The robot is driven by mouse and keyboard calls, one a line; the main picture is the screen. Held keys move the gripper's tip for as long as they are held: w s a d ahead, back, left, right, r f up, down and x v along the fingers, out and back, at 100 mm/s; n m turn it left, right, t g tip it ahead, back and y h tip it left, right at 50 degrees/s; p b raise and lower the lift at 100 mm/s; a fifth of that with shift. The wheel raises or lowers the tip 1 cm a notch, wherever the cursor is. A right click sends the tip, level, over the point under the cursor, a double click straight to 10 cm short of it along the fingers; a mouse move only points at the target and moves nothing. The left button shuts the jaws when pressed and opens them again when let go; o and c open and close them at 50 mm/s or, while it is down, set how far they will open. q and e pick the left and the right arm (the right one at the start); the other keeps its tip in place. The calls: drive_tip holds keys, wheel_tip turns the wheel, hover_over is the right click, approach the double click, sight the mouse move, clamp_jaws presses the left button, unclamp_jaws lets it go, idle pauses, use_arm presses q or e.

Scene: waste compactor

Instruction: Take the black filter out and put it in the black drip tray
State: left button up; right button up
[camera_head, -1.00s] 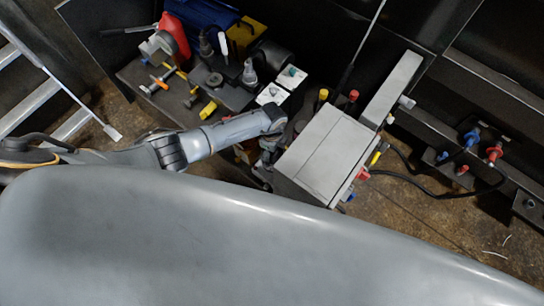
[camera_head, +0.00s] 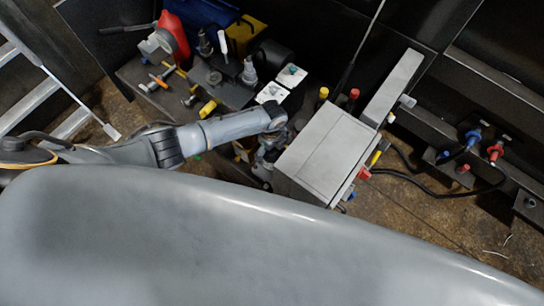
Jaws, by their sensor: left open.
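My left arm comes in from the left, and its gripper (camera_head: 262,160) is low beside the left side of the grey box-shaped unit (camera_head: 325,150). The gripper is open; its fingertips are small and partly lost in the dark gap there. I cannot make out the black filter or the black drip tray with certainty among the dark parts. My right gripper is not in view.
A dark bench (camera_head: 150,75) at the upper left holds a red container (camera_head: 175,38), tools and several bottles. A ladder (camera_head: 45,95) stands at the far left. Cables and red and blue fittings (camera_head: 472,137) are at the right. My grey body fills the bottom.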

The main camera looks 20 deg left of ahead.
use_arm(q)
drive_tip(key=m+b, duration=0.1)
drive_tip(key=m, duration=0.6)
drive_tip(key=shift+b, duration=0.3)
drive_tip(key=m+b, duration=0.1)
drive_tip(key=m, duration=0.3)
drive_tip(key=shift+m, duration=0.3)
drive_tip(key=m+b, duration=0.2)
drive_tip(key=m, duration=0.3)
drive_tip(key=c, duration=1.2)
drive_tip(key=o, duration=0.3)
drive_tip(key=c, duration=0.4)
drive_tip(key=shift+s+r+n+p, duration=0.1)
drive_tip(key=shift+r+n+p, duration=0.1)
drive_tip(key=shift+n+p, duration=0.75)
drive_tip(key=n, duration=0.3)
drive_tip(key=shift+f, duration=0.15)
